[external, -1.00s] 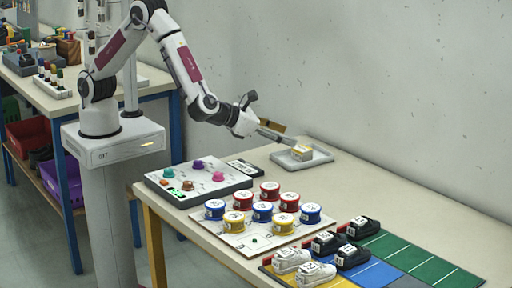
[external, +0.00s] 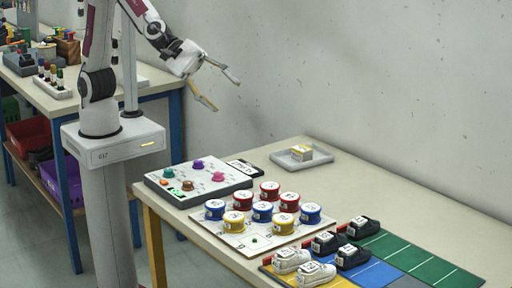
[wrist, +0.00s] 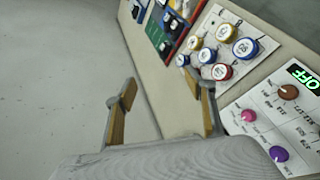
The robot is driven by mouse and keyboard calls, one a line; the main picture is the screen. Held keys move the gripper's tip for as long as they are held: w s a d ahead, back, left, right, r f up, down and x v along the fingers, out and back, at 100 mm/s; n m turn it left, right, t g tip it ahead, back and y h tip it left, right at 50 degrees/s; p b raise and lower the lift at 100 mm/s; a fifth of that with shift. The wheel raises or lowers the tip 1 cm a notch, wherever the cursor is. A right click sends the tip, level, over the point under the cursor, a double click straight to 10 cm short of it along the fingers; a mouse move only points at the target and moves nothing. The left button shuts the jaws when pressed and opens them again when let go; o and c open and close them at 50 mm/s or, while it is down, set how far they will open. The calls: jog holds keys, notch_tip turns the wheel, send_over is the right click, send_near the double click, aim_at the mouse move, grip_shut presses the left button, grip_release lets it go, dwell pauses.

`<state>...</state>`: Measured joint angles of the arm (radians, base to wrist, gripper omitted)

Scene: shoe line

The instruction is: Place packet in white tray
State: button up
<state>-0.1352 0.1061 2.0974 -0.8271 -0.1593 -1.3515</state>
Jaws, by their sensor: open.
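The packet (external: 298,152), a small box with yellow sides and a pale top, sits in the white tray (external: 281,164) at the back of the table in the external view. The tray is shallow and looks light grey-white. My gripper (external: 226,91) is open and empty, raised well above and to the left of the tray. In the wrist view my gripper (wrist: 166,92) shows its two spread fingers with nothing between them. The packet and tray are not in the wrist view.
A control panel with coloured knobs (external: 200,180) lies left of the tray. A white board with several red, blue and yellow spools (external: 262,212) is in front. Several shoes (external: 322,243) stand on coloured mats (external: 420,260). A wall is behind.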

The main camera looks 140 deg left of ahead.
jog(key=s+d+r+m+g+h, duration=0.25)
jog(key=s+d+m+h, duration=0.25)
jog(key=s+d+m, duration=0.9)
jog(key=s+a+f+m+g, duration=0.1)
jog(key=s+f+m, duration=0.1)
jog(key=s+m, duration=0.4)
jog(key=s+a+f+m+g+y, duration=0.1)
jog(key=s+m, duration=0.6)
jog(key=s, duration=1)
notch_tip(320, 180, down, 2)
jog(key=shift+a+f+g+y, duration=0.3)
jog(key=shift+a+g, duration=0.1)
jog(key=shift+g, duration=0.35)
